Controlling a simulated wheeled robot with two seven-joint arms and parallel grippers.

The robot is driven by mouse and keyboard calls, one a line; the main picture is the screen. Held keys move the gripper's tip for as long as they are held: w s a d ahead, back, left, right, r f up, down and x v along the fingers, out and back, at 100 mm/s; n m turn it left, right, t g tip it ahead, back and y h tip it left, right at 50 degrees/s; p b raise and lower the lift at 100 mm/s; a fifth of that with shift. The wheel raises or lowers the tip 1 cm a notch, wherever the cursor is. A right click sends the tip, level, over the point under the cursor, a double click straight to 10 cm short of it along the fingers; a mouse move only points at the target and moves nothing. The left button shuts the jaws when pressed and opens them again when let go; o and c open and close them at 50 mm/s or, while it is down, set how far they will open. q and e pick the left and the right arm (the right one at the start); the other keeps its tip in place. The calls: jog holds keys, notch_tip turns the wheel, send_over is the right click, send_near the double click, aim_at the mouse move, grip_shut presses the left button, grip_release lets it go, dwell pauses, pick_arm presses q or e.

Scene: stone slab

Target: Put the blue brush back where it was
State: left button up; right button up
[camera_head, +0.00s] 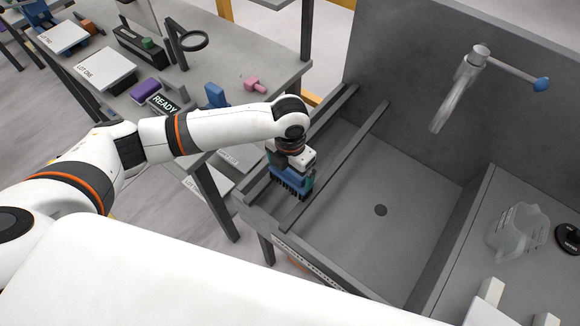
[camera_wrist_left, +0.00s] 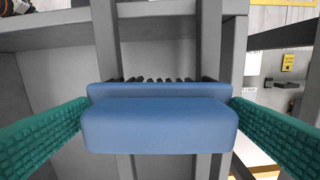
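The blue brush (camera_head: 291,180) is at the left end of the sink, over the two dark rails, with its dark bristles pointing down. My left gripper (camera_head: 292,166) is above it, reaching down from the left. In the left wrist view the blue brush (camera_wrist_left: 160,122) fills the space between the two teal fingers (camera_wrist_left: 160,108), one at each end, with no clear gap. The gripper looks shut on it. Whether the bristles touch the rails I cannot tell. My right gripper is not in view.
The grey sink basin (camera_head: 375,235) is empty, with a drain. A tap (camera_head: 462,85) with a blue tip hangs over it. A clear jug (camera_head: 517,232) stands on the right counter. The left table carries a READY sign (camera_head: 163,103), a blue block (camera_head: 215,95) and a pink item (camera_head: 255,84).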

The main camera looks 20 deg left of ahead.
pick_arm(q)
jog(key=shift+f+b, duration=0.15)
jog(key=shift+b, duration=0.45)
notch_tip(320, 180, up, 12)
jog(key=b, duration=0.3)
jog(key=shift+d+r, duration=0.2)
jog(key=shift+r, duration=0.05)
